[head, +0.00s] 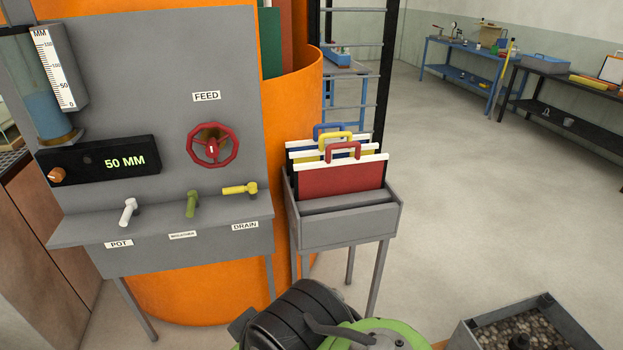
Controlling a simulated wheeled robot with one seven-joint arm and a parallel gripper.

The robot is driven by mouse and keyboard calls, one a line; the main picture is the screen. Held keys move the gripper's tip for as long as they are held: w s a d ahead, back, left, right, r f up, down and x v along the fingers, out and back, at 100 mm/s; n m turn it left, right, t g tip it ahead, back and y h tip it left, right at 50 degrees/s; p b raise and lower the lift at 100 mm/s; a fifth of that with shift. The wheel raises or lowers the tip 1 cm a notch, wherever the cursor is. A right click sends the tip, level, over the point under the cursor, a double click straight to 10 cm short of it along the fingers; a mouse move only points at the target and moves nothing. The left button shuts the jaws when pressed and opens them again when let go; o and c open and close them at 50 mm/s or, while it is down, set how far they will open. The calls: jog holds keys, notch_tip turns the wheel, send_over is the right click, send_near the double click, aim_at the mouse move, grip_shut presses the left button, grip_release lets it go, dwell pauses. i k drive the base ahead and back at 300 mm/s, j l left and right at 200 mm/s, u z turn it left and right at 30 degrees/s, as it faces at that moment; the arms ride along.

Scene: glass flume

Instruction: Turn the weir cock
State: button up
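Three small cocks sit in a row on the grey panel's ledge. The white cock (128,211) is above the POT label (119,244), its lever slanting down. The green cock (192,204) is in the middle, its lever also pointing down, above a small label (183,235) whose print is too small to read surely. The yellow cock (240,189) lies nearly level, pointing left, above the DRAIN label (245,226). I cannot read WEIR on any label. My gripper is not in view.
A red handwheel (213,147) is under the FEED label (207,96). A display (100,160) reads 50 MM, below a gauge tube (46,100). A grey rack (347,228) with coloured plates stands right of the panel. A gravel box (570,330) is at lower right. Open floor lies beyond.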

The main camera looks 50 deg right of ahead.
aim_at(251, 188)
jog(key=z, duration=0.9)
jog(key=i+j+u, duration=0.25)
jog(key=u, duration=0.2)
jog(key=i+j+u, duration=0.15)
jog(key=i+u, duration=0.3)
